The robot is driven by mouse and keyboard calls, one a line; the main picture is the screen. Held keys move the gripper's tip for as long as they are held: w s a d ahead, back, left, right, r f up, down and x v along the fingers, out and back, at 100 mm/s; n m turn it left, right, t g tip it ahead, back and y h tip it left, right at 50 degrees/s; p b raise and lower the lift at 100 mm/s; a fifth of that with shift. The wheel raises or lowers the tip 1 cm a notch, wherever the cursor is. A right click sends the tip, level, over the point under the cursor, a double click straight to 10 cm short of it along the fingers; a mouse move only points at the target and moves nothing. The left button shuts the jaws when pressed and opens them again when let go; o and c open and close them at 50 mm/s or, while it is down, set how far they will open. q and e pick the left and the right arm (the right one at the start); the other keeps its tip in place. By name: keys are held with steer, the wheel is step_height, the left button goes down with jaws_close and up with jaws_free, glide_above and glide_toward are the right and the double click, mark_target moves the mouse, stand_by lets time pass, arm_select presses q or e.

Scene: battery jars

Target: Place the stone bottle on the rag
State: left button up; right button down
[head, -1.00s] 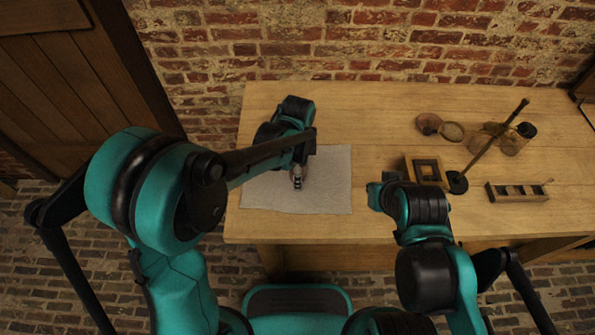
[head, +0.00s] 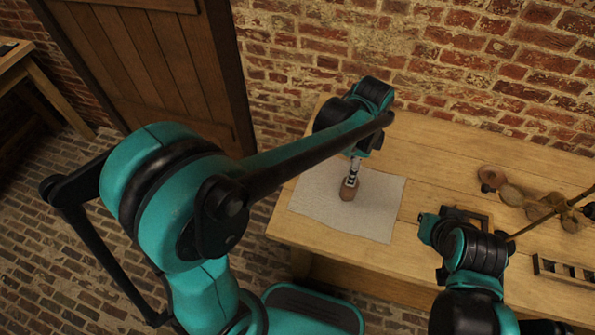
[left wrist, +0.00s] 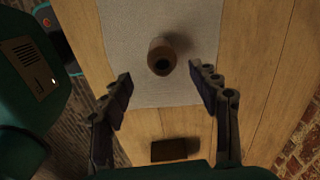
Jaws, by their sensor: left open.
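The stone bottle (head: 348,191) is small and brown. It stands upright on the pale grey rag (head: 312,205), which lies flat on the wooden table. My left gripper (head: 353,170) is just above the bottle in the head view. In the left wrist view the gripper (left wrist: 160,85) is open, its fingers wide apart with nothing between the tips. The bottle (left wrist: 161,58) is beyond the tips there, its dark mouth facing the camera, on the rag (left wrist: 125,30). My right gripper (head: 432,228) is right of the rag; its fingers are not clear.
A wooden square frame (head: 470,216), round pots (head: 492,178), a slanted rod (head: 550,216) and a slotted rack (head: 570,272) are on the right of the table. A brick wall (head: 440,60) stands behind. A dark rectangular thing (left wrist: 175,149) shows in the left wrist view.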

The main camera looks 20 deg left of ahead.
arm_select(q)
steer(key=s+a+r+n+t, duration=0.2)
steer(key=s+a+n+t, duration=0.1)
steer(key=s+a+n, duration=0.3)
steer(key=s+a+r+n+t, duration=0.2)
steer(key=s+a+n+t, duration=0.2)
steer(key=a+n, duration=0.7)
steer(key=shift+s+r, duration=0.2)
steer(key=shift+s, duration=0.8)
steer(key=shift+a, duration=0.1)
